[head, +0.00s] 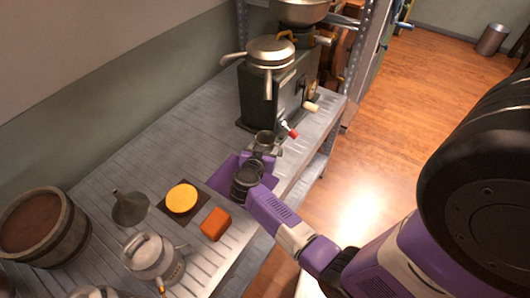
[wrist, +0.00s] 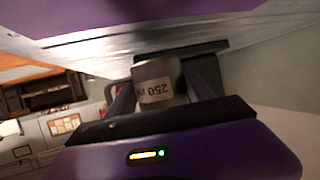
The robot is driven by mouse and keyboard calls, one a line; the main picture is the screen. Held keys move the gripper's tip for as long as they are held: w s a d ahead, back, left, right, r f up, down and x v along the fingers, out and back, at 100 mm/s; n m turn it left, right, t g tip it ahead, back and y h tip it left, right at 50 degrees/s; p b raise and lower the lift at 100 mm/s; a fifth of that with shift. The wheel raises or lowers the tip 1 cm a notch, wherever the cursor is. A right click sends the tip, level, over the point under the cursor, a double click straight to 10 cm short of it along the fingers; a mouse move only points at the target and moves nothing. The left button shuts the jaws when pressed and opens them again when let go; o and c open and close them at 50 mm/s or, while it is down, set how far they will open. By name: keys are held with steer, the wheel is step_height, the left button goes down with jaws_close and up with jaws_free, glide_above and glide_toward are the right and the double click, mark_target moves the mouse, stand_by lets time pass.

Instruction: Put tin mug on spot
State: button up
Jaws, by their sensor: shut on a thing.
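The tin mug (head: 264,138) is a small grey metal cup, held at the tip of my gripper (head: 261,153) above or at the shelf's right part. Whether the mug's base touches the shelf is not clear.
A dark machine (head: 258,97) with a pan (head: 270,52) on top stands just behind the mug. A yellow disc (head: 182,198) on a dark square, an orange block (head: 215,224), a funnel (head: 130,208), a metal pot (head: 154,260) and a wooden barrel (head: 45,228) stand left and front.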

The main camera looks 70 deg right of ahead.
steer(key=shift+f, duration=1.3)
steer(key=o, duration=1.5)
steer(key=shift+f, duration=0.1)
